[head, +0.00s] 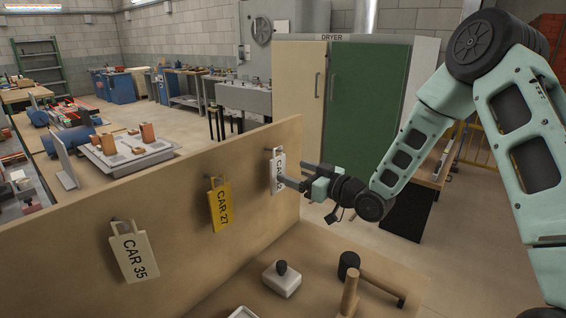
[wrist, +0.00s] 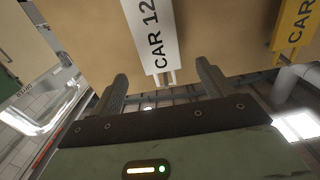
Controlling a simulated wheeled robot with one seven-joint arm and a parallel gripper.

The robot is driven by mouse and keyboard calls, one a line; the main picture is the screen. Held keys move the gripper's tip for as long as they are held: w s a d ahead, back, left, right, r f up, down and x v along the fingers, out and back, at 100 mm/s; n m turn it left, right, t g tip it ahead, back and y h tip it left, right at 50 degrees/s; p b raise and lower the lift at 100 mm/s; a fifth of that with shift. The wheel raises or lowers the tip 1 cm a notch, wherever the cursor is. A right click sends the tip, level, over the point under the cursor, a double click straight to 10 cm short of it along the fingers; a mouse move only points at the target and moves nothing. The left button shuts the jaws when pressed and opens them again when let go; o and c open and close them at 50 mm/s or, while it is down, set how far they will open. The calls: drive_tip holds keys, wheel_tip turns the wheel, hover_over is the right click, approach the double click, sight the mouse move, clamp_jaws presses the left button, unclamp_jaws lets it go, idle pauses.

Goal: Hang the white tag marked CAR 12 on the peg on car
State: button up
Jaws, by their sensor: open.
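The white tag (head: 277,163) hangs at the right end of an upright wooden board (head: 160,190); a finger covers part of its lettering. In the wrist view the white tag (wrist: 152,35) reads CAR 12, with its narrow loop end pointing toward my gripper. My gripper (head: 291,173) is open in front of the tag. In the wrist view my gripper (wrist: 162,72) has one finger on each side of the loop end, with gaps between; I cannot tell the depth. I cannot make out the car or its peg.
A yellow CAR 27 tag (head: 220,205) and a white CAR 35 tag (head: 134,254) hang further left on the board. A white block with a dark knob (head: 282,279) and a wooden-handled tool (head: 350,292) lie on the bench below. A green-doored dryer (head: 355,95) stands behind.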

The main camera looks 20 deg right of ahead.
sight(279, 162)
drive_tip(key=shift+p+x, duration=0.7)
drive_tip(key=shift+x, duration=2.05)
drive_tip(key=shift+c, duration=0.3)
drive_tip(key=c, duration=1)
drive_tip(key=shift+r, duration=0.45)
drive_tip(key=shift+s+d, duration=0.15)
drive_tip(key=shift+r+v, duration=0.2)
drive_tip(key=shift+v, duration=1.6)
drive_tip(key=shift+r+v, duration=0.2)
drive_tip(key=shift+v, duration=1.6)
drive_tip(key=shift+s, duration=0.1)
